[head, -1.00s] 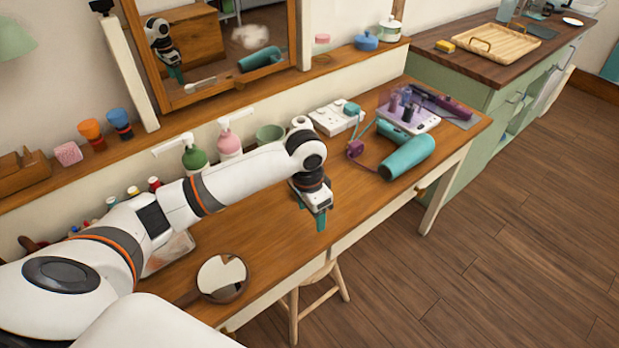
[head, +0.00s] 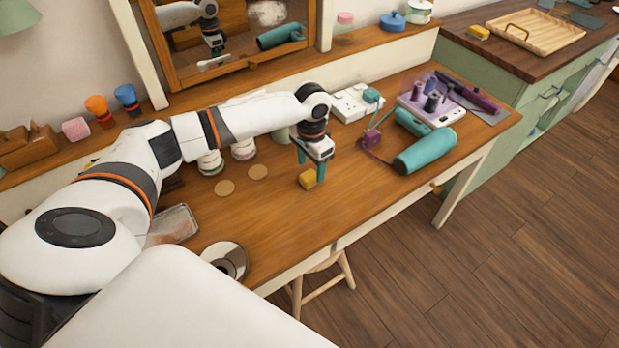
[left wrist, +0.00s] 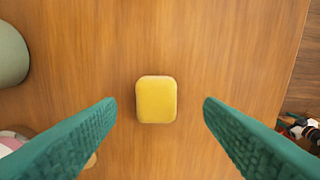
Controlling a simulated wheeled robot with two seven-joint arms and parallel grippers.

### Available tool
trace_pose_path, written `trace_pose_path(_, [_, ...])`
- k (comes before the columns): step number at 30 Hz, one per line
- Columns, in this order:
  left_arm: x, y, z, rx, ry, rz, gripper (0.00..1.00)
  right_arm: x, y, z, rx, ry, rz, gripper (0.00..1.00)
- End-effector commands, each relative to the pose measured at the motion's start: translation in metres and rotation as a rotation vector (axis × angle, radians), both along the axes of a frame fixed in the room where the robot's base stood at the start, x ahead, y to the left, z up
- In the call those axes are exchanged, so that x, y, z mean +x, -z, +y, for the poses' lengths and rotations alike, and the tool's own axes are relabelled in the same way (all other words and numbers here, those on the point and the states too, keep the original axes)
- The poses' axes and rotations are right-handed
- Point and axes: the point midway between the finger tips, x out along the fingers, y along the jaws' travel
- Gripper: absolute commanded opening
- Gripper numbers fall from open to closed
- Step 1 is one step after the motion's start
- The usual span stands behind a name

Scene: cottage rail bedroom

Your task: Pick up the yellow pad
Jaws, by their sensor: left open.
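The yellow pad (head: 307,180) lies on the wooden dressing table, just below my left gripper (head: 311,167). In the left wrist view the yellow pad (left wrist: 156,99) is a small block with rounded corners, centred between the teal fingers of my left gripper (left wrist: 159,101). The fingers are spread wide, with bare wood showing on both sides of the pad. Nothing is held. My right gripper is not in view.
A round mirror (head: 224,261) lies near the front left edge. Another yellow block (head: 478,32) is on the far counter. Bare tabletop (head: 270,225) surrounds the pad's front.

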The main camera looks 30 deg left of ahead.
Motion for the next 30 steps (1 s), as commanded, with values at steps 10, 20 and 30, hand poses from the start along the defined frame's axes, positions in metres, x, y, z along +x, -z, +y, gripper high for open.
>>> trace_pose_path(10, [-0.005,0.041,0.006,0.001,0.000,0.001,0.62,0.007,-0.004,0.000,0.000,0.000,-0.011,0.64])
trace_pose_path(20, [-0.005,0.041,0.005,0.001,0.001,0.001,0.44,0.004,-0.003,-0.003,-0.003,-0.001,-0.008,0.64])
trace_pose_path(30, [-0.005,0.041,0.005,0.001,0.001,0.001,0.14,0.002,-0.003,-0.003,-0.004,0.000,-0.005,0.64])
